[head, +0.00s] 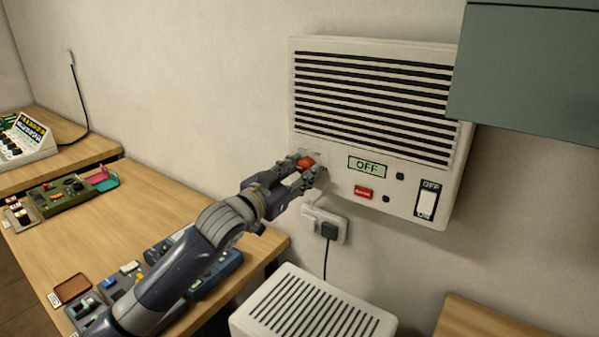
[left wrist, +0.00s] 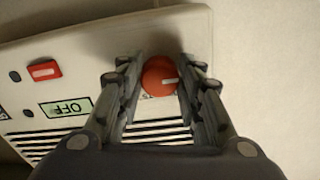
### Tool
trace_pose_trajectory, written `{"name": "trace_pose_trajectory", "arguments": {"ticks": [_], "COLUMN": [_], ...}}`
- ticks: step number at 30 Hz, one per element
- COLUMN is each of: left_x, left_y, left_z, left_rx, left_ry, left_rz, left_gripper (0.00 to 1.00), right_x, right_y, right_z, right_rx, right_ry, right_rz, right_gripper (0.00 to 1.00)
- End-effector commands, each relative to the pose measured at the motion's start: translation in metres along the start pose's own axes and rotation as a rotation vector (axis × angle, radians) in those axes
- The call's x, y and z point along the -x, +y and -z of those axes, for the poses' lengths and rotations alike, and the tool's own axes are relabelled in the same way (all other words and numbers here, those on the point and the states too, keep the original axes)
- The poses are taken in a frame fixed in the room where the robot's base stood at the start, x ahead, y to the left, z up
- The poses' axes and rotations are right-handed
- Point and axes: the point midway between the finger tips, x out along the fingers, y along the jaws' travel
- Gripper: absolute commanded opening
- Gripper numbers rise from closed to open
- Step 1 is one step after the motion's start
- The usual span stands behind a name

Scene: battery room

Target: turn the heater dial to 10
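The heater (head: 375,192) is a pale wall unit with dark slats. Its red round dial (head: 306,163) is at the lower left of its front. My left gripper (head: 307,173) has its fingers on either side of the dial. In the left wrist view the dial (left wrist: 159,77) lies between the fingertips; whether both pads press on it I cannot tell. Its white mark points right in that view, where the heater appears upside down. Dial numbers are mostly hidden by the fingers. The display (head: 368,167) reads OFF. My right gripper is in neither view.
A red button (head: 363,192) and an OFF/ON rocker switch (head: 426,205) are right of the dial. A plug in a socket (head: 329,230) is below. A green-grey cabinet (head: 530,75) overhangs at right. A slatted white box (head: 310,305) stands below; a cluttered wooden table (head: 130,215) is left.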

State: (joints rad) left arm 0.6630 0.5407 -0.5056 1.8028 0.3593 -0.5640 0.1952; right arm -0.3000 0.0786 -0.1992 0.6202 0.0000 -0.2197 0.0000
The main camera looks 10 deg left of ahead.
Motion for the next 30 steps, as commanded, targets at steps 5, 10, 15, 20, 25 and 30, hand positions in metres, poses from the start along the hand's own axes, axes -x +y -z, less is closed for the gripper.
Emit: {"name": "trace_pose_trajectory", "arguments": {"ticks": [5,10,15,20,25,30], "left_x": [0.000,0.000,0.000,0.000,0.000,0.000], "left_y": [0.000,0.000,-0.001,-0.002,-0.003,-0.003], "left_z": [0.000,0.001,0.002,0.003,0.003,0.003], "left_rx": [-0.002,-0.031,-0.107,-0.227,-0.387,-0.548], "left_ry": [0.000,0.000,-0.002,-0.002,-0.002,-0.002], "left_rz": [0.000,0.000,0.000,0.000,0.000,0.000], "left_gripper": [0.10,0.10,0.10,0.10,0.10,0.10], "right_x": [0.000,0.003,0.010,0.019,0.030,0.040], "right_y": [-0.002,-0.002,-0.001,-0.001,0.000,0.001], "right_z": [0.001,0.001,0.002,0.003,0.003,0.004], "right_rx": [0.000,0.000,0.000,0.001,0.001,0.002], "right_ry": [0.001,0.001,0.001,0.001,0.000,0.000], "right_rz": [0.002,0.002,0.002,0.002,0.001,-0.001], "right_gripper": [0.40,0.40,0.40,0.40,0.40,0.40]}}
